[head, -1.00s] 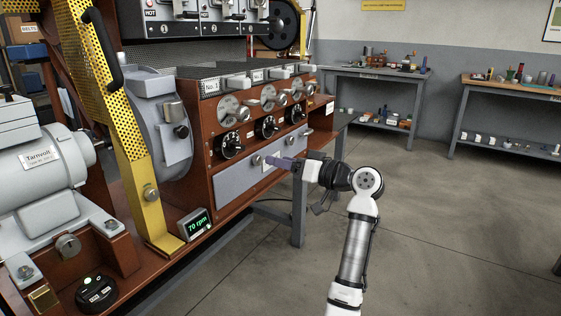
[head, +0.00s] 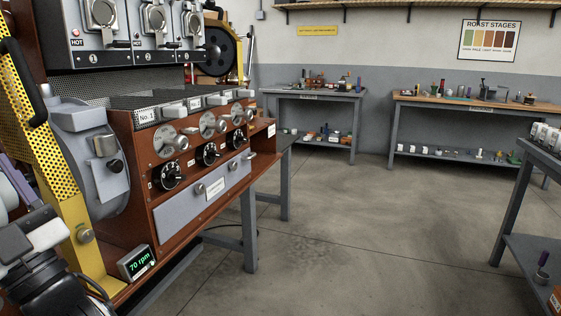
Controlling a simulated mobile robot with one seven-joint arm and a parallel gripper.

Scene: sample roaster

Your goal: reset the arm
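The front of the sample roaster (head: 195,150) fills the left half of the head view. Its grey drawer front (head: 203,200) appears closed, and my gripper is apart from it. My arm shows only at the lower left, with a dark wrist joint and white links.
The yellow perforated guard (head: 57,175) and the 70 rpm display (head: 136,262) are close to my arm. Two benches (head: 313,94) (head: 470,102) stand along the back wall, and another bench (head: 540,155) is at right. The middle floor (head: 330,235) is clear.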

